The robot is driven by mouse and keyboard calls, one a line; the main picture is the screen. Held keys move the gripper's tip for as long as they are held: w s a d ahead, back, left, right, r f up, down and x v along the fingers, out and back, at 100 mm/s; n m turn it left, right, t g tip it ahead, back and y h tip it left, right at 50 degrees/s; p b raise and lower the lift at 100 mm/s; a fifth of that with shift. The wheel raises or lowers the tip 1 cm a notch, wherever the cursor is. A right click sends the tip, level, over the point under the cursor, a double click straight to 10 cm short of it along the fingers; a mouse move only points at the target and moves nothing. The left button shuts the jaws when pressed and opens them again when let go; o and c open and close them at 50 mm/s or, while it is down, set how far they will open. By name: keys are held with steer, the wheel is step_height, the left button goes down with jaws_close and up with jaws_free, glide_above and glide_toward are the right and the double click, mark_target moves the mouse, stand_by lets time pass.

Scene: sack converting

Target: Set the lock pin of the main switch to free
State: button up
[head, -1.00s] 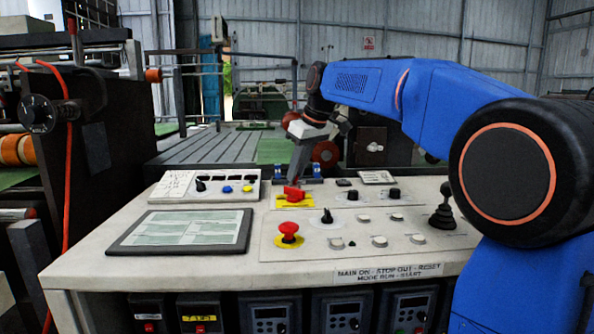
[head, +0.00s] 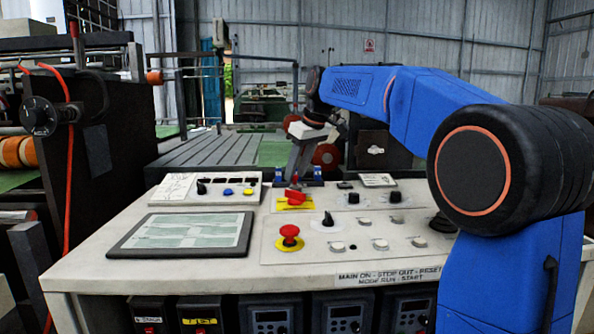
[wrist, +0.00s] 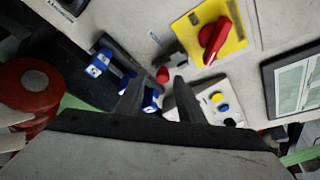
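The main switch (head: 294,198) is a red rotary handle on a yellow plate at the back of the console's sloped top. In the wrist view the red handle (wrist: 216,40) lies at upper right, with a grey bracket beside the plate. A small red knob (wrist: 162,75), seemingly the lock pin, shows near that bracket. My gripper (wrist: 157,84) is open, with its two dark fingers apart and the red knob in the gap between their tips. I cannot tell whether either finger touches it. In the head view my gripper (head: 297,182) is just behind the switch.
Blue blocks (wrist: 97,62) stand close to the fingers. A small white control box (head: 205,187) and a tablet (head: 183,233) lie left of the switch. A red mushroom button (head: 289,230) and several knobs are in front and to the right.

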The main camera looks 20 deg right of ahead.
steer(key=shift+r, duration=0.15)
steer(key=v, duration=1.7)
steer(key=shift+r, duration=0.1)
